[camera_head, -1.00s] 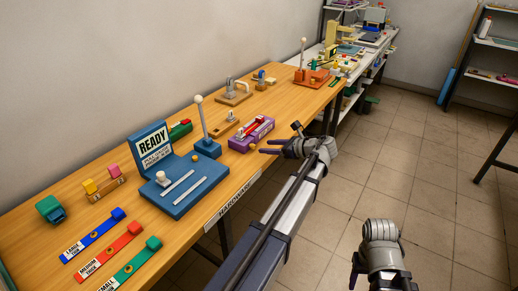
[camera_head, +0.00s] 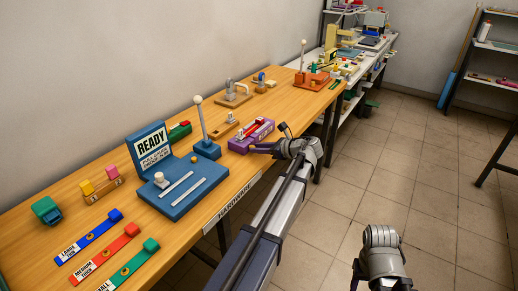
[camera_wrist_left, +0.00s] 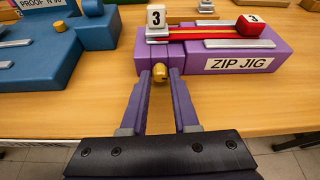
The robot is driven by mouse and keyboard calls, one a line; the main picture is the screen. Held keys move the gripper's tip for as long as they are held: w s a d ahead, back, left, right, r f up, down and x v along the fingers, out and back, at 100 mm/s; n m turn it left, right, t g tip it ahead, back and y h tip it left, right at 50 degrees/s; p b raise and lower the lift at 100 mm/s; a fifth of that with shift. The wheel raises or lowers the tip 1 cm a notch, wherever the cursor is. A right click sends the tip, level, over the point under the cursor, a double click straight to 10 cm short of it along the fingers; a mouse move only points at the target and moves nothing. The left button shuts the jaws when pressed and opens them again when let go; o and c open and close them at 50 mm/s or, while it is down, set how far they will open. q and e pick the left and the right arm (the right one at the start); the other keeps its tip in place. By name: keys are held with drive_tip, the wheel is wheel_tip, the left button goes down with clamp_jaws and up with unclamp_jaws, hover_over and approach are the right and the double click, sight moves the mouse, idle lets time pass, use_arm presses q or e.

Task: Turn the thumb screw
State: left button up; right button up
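The thumb screw (camera_wrist_left: 160,72) is a small brass knob on the front of the purple zip jig (camera_wrist_left: 200,58), seen in the left wrist view. My left gripper (camera_wrist_left: 161,80) is open, with one purple finger on each side of the knob. The knob sits between the fingertips, and a gap shows beside it. In the head view my left gripper (camera_head: 262,148) is at the front of the purple zip jig (camera_head: 240,146), and the thumb screw is hard to make out. My right arm is low in the head view; its fingers are mostly hidden.
A blue READY fixture (camera_head: 190,200) stands left of the jig on the wooden table (camera_head: 110,230). A red and a white block numbered 3 sit on top of the jig. An orange fixture (camera_head: 312,78) is farther back. The floor on the right is open.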

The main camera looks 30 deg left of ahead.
use_arm(q)
clamp_jaws()
drive_tip(key=shift+s, duration=0.1)
idle(0.3)
drive_tip(key=shift+s+f+n+t+b, duration=0.2)
drive_tip(key=shift+n+t+b, duration=0.15)
drive_tip(key=shift+n+t, duration=0.45)
drive_tip(key=shift+s+f+n+t+b, duration=0.1)
drive_tip(key=shift+n+t+b, duration=0.5)
drive_tip(key=shift+n, duration=0.5)
drive_tip(key=n+b, duration=0.1)
drive_tip(key=n+t+b, duration=0.1)
drive_tip(key=shift+s+f+n, duration=0.15)
drive_tip(key=shift+n, duration=0.25)
drive_tip(key=shift+n+t+y+b, duration=0.4)
drive_tip(key=shift+n+t+b, duration=0.2)
drive_tip(key=shift+n, duration=0.1)
